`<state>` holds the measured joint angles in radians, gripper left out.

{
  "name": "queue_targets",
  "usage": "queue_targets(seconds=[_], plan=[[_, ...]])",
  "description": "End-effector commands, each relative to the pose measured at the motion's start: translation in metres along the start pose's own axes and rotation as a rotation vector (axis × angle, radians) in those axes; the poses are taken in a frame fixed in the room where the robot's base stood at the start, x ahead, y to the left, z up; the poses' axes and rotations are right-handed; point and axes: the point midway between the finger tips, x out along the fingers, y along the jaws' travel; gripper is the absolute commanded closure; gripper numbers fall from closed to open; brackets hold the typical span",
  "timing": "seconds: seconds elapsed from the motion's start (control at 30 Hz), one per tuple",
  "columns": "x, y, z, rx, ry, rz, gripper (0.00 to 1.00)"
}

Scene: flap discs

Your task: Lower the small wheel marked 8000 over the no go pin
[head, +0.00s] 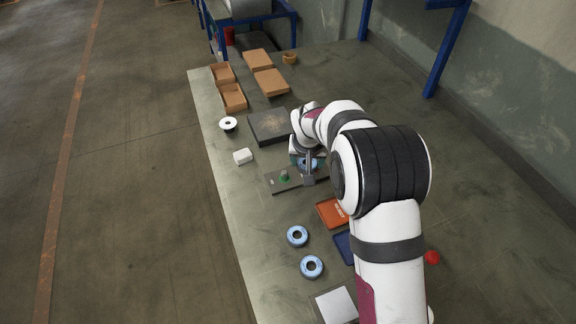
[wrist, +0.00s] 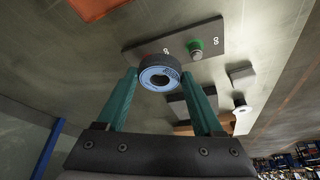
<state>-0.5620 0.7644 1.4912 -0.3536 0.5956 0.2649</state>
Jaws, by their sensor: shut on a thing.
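My gripper (wrist: 158,74) is shut on a wheel (wrist: 160,72) with a dark rim, a pale blue label ring and a dark central hole. The print on its label is too small to read. The wheel also shows in the head view (head: 307,163), partly covered by my gripper, over the right part of a grey plate (head: 277,188). A pin with a green base (head: 284,177) stands on the plate left of the wheel; it also shows in the wrist view (wrist: 195,48). No second pin is visible; the wheel and gripper hide part of the plate. Whether the wheel touches the plate is unclear.
Two blue-labelled wheels (head: 297,236) (head: 312,267) lie nearer the front. An orange tray (head: 331,212) and a blue one (head: 343,246) are beside my arm. A dark block (head: 269,126), white block (head: 243,156) and cardboard boxes (head: 233,98) lie farther back.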

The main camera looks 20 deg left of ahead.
Motion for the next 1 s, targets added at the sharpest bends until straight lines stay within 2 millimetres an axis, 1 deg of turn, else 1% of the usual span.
queue_targets(seconds=[0.03,0.1,0.2,0.27,0.37,0.5,0.6,0.77,1.0], plan=[[-0.009,0.013,-0.001,0.003,0.003,0.001,0.99],[-0.019,0.028,-0.002,0.004,0.003,0.001,0.99],[-0.028,0.043,-0.002,0.003,0.002,0.001,0.99],[-0.029,0.047,-0.004,0.001,0.0,0.001,0.99],[-0.016,0.042,-0.02,-0.002,0.001,0.0,0.99],[0.01,0.026,-0.043,-0.003,0.001,-0.001,0.99],[0.021,0.019,-0.051,-0.001,0.001,0.0,0.99],[0.031,0.018,-0.049,-0.001,0.001,0.0,0.99],[0.052,0.018,-0.04,-0.001,0.002,-0.001,0.99]])
